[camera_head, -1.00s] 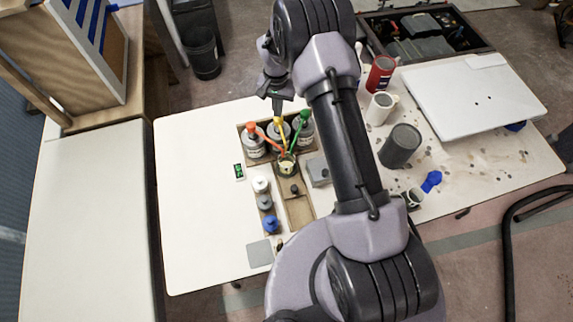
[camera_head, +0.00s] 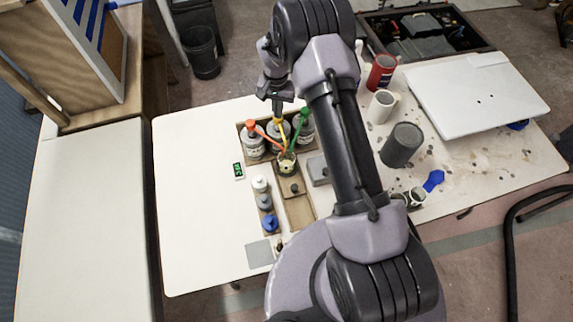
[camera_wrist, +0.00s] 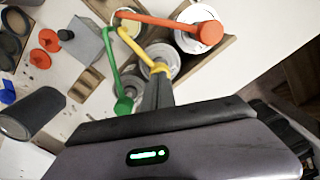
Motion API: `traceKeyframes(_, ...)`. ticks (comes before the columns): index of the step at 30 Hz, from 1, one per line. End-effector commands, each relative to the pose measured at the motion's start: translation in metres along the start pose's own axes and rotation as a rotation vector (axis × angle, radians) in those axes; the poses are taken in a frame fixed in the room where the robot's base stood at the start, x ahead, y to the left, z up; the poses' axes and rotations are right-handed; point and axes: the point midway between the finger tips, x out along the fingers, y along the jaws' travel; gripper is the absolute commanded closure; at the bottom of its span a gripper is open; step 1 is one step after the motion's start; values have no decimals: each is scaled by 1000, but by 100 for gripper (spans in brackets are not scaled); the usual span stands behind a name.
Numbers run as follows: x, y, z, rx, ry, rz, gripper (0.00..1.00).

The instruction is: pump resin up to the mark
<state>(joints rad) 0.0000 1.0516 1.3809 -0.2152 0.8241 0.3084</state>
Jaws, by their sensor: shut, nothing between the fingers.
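Three pump bottles stand in a row in a wooden tray (camera_head: 297,214): one with an orange pump head (camera_head: 252,126), one with a yellow pump (camera_head: 281,130) and one with a green pump (camera_head: 303,114). Their spouts meet over a small cup (camera_head: 287,166) in front. My gripper (camera_head: 277,111) is shut and empty, pointing down at the top of the yellow pump. In the wrist view my fingertips (camera_wrist: 158,80) overlap the yellow pump head (camera_wrist: 160,68); they look to be at or just above it. A mark on the cup cannot be made out.
Small bottles, one with a blue cap (camera_head: 270,223), stand at the tray's left side. A grey cylinder (camera_head: 401,145), a red can (camera_head: 381,72) and a white panel (camera_head: 475,98) lie right. The table's left part is clear.

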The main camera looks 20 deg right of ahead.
Motion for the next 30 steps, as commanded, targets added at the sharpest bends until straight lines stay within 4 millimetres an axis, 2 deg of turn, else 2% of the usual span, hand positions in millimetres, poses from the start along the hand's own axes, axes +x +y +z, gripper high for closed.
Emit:
traceKeyframes(25, 36, 1, 2, 1, -4, 2, 100)
traceKeyframes(30, 36, 1, 1, -1, -3, 2, 100)
